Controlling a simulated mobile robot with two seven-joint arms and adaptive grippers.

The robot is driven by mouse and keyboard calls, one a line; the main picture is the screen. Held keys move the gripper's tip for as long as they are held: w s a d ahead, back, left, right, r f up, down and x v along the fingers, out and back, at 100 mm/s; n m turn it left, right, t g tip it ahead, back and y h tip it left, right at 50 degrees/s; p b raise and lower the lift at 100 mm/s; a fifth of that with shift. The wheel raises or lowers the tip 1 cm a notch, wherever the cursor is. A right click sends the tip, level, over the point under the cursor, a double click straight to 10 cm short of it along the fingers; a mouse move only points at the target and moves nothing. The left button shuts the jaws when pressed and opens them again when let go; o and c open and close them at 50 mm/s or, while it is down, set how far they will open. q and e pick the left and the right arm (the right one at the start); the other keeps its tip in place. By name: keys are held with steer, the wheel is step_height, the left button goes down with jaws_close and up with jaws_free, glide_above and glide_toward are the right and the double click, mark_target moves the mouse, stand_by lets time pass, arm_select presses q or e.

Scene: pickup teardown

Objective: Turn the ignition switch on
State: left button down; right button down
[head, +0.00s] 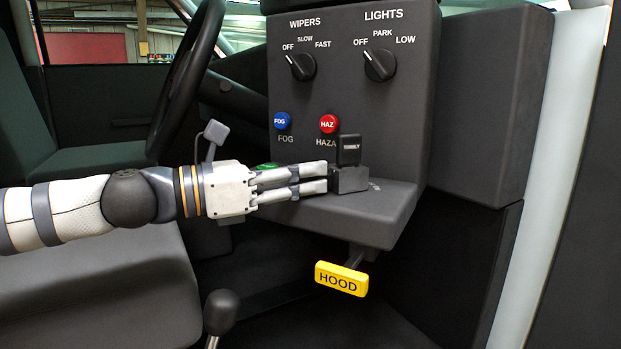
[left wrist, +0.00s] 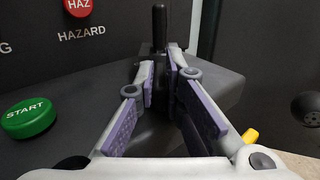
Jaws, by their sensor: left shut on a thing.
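A dark block (head: 350,180) sits under the tag. My left gripper (head: 328,178) reaches in from the left with its fingers at this block, shut on the switch. In the left wrist view the switch (left wrist: 159,28) stands upright between the fingertips (left wrist: 160,75). The fingers hide its lower part and most of the label on the ledge. I cannot read the switch's position. My right gripper is not in view.
The green START button (left wrist: 29,117) is left of the fingers. Above are the blue FOG button (head: 283,121), red hazard button (head: 329,123), wiper knob (head: 301,67) and lights knob (head: 380,64). The yellow HOOD handle (head: 341,279) hangs below the ledge. The steering wheel (head: 186,80) is left.

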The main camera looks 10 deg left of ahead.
arm_select(q)
steer(key=shift+f, duration=0.1)
stand_by(0.5)
steer(key=c, duration=1.7)
jaws_free()
steer(key=v, duration=1.2)
steer(key=shift+w, duration=0.1)
